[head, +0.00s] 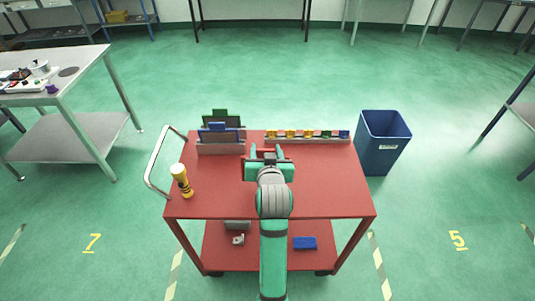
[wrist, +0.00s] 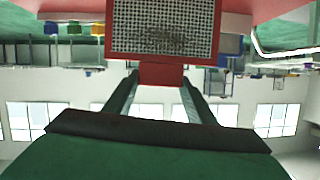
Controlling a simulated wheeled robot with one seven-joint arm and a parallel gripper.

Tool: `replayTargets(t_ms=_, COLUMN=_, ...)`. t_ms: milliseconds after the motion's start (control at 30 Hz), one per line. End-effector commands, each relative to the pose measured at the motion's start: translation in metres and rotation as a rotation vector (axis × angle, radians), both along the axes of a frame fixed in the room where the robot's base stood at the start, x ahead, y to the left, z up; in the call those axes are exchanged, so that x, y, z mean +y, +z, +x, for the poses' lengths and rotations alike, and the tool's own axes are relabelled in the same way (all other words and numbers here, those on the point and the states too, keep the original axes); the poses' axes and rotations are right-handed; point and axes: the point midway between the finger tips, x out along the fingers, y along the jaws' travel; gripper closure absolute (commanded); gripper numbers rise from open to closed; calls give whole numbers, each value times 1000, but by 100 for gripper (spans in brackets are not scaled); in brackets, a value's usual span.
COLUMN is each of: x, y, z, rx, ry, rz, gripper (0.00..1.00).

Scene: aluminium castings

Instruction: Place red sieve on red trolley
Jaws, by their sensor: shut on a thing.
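The red sieve (wrist: 162,27) has a red frame around a grey mesh and shows at the top of the wrist view. My gripper (wrist: 159,82) is shut on its red tab, a finger on each side. In the head view my gripper (head: 268,157) is over the middle of the red trolley (head: 325,190), near the back of its top shelf. There the sieve is mostly hidden by my gripper and hard to tell from the red top. I cannot tell whether the sieve touches the shelf.
A rack with panels (head: 220,140) stands at the back left of the trolley top, a row of coloured pieces (head: 305,135) at the back right. A yellow-black torch-like object (head: 182,181) stands at left. The front right top is clear. A blue bin (head: 382,145) stands right.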

Motion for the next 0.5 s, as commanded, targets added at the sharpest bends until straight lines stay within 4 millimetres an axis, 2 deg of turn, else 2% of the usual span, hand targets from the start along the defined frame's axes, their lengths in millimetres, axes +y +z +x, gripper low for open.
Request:
replayTargets(t_ms=100, x=-13, y=-10, z=3, rx=1, ry=-16, rz=1, gripper=100)
replayTargets(t_ms=300, x=-18, y=-36, z=3, rx=1, ry=-23, rz=0, gripper=100)
replayTargets(t_ms=500, x=-18, y=-39, z=3, rx=-3, ry=-24, rz=0, gripper=100)
